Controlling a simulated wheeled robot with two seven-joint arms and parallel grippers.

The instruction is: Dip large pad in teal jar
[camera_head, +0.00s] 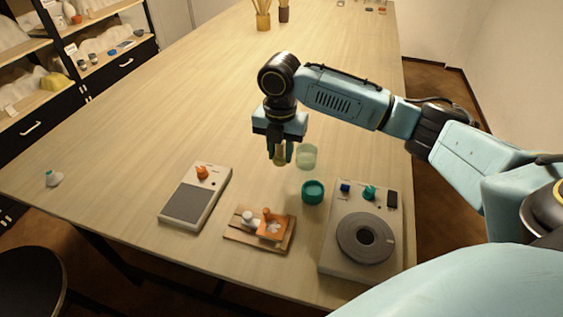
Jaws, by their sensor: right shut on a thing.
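My right gripper (280,155) is over the middle of the table, pointing down. It is shut on a small tan thing (280,157) between its dark green fingers; I take this to be the large pad, though the fingers hide much of it. The teal jar (313,198) stands on the table, nearer to me and a little right of the gripper, apart from it. A pale green translucent jar (308,158) stands just right of the gripper. My left gripper is not in view.
A turntable device (332,262) stands right of a wooden board (232,238) with orange and white pieces. A grey flat device (210,206) lies further left. The table's (190,95) left and far middle are clear.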

